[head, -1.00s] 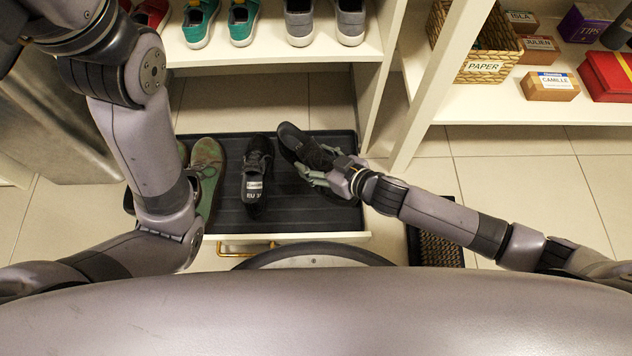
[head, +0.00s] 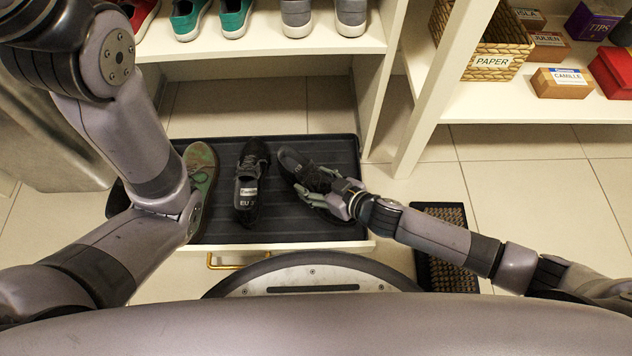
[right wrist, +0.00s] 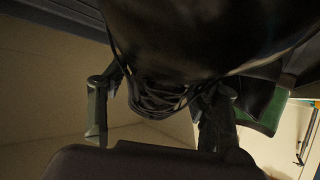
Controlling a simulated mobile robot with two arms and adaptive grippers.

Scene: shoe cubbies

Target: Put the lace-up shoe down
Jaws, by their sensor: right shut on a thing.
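The black lace-up shoe (head: 299,167) is at the right part of the dark boot tray (head: 340,150) in the head view. My right gripper (head: 327,192) is shut on it near its lower right end. In the right wrist view the dark shoe with its laces (right wrist: 160,98) fills the top, with a finger on each side. Whether its sole touches the tray cannot be told. A second black shoe with a white label (head: 250,185) lies just left of it, apart from it. My left arm crosses the left side; its gripper is not visible.
A green-brown shoe (head: 201,172) sits at the tray's left, partly behind my left arm. A shelf above holds teal shoes (head: 235,15) and grey shoes (head: 297,17). A brown-centred mat (head: 452,268) lies right of the tray. Open tile floor (head: 530,190) is at the right.

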